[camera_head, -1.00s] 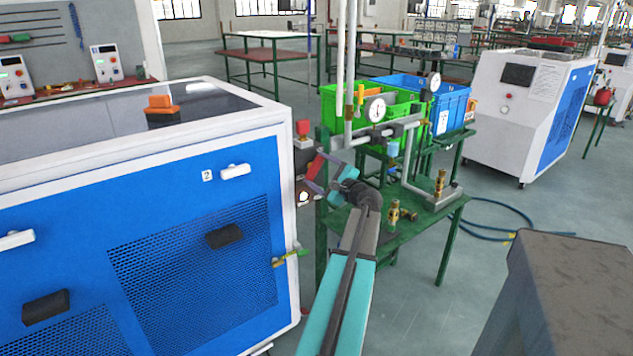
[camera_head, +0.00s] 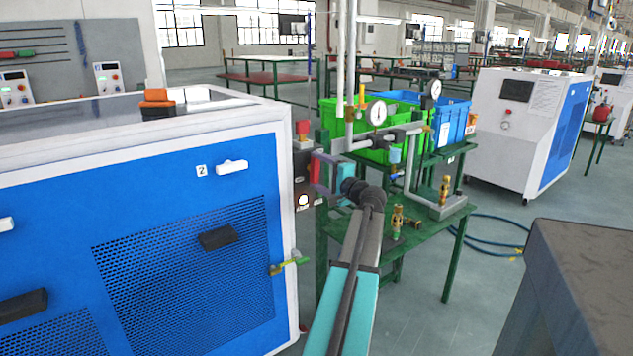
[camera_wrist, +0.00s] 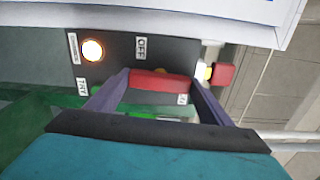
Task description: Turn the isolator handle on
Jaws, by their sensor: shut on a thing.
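The isolator is a dark panel (camera_wrist: 118,50) on the post beside the blue and white cabinet; it also shows in the head view (camera_head: 301,170). Its red handle (camera_wrist: 162,84) lies lengthwise across the wrist view, next to the OFF label (camera_wrist: 140,47). A second label (camera_wrist: 182,99) sits on the finger side and looks like ON. In the head view the handle (camera_head: 315,167) looks close to upright. My gripper (camera_wrist: 160,92) is shut on the handle, one purple finger at each end in the wrist view. The fingers hide part of the panel.
The cabinet (camera_head: 130,215) stands close on the left. A green bench (camera_head: 425,205) with gauges, pipes and crates stands just behind my arm.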

